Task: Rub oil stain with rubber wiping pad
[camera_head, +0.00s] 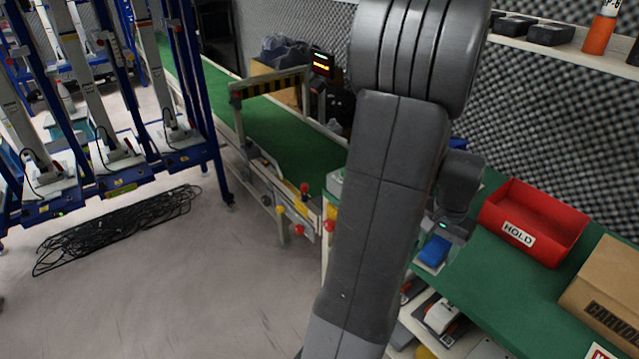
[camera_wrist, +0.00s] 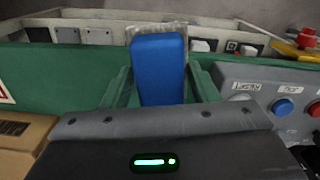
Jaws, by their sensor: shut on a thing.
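The wiping pad, with a blue block-shaped body (camera_wrist: 158,70), stands upright in the middle of the wrist view. A pale, rough-looking strip shows around its far end. My gripper (camera_wrist: 160,85) is shut on it, one finger on each side. In the head view the blue pad (camera_head: 434,251) is at the end of my arm, near the left edge of the green bench top. My arm hides part of the bench there. I cannot make out an oil stain in either view.
A red HOLD bin (camera_head: 533,222) and a cardboard box (camera_head: 606,290) stand on the green bench (camera_head: 490,275) to the right. A grey button panel (camera_wrist: 270,95) is close at right in the wrist view. A green conveyor (camera_head: 285,140) runs behind my arm. Cables (camera_head: 115,228) lie on the floor.

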